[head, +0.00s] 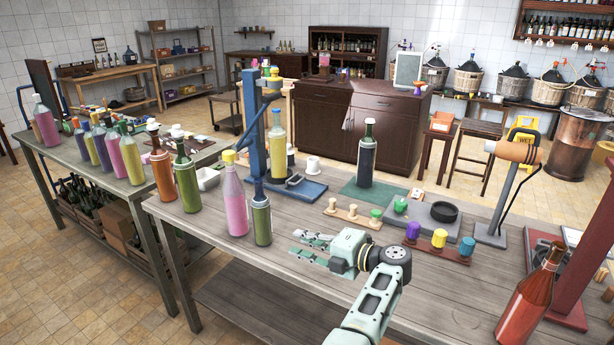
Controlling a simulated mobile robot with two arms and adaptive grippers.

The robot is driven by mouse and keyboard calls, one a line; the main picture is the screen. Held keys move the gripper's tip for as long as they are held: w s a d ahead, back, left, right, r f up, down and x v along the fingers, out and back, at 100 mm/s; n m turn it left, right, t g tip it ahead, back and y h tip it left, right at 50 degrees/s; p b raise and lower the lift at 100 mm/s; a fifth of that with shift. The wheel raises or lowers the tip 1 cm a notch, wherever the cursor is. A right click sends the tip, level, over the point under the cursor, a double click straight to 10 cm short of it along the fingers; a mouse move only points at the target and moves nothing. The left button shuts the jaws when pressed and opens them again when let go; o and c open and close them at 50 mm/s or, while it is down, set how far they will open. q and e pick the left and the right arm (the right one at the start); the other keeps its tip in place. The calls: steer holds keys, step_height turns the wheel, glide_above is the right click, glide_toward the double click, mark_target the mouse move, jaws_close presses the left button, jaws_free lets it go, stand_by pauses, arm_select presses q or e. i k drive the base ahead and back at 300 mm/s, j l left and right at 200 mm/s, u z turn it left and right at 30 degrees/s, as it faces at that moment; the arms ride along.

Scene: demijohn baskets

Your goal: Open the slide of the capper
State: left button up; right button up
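A blue capper stands on the near grey wooden table, with a tall column (252,130) and a flat base plate (308,191). A yellow-green bottle (277,140) stands upright at the column, below the capper's blue head (271,84). I cannot tell which part is the slide or whether it is open.
A pink bottle (235,198) and a green bottle (261,220) stand close to the column. A dark bottle (367,152) stands on a green mat (384,193). A wooden peg rack (351,216) lies just behind my gripper. The table front left of my gripper is clear.

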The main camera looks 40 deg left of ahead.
mark_target(284, 183)
steer(key=i+j, duration=1.2)
steer(key=i, duration=0.2)
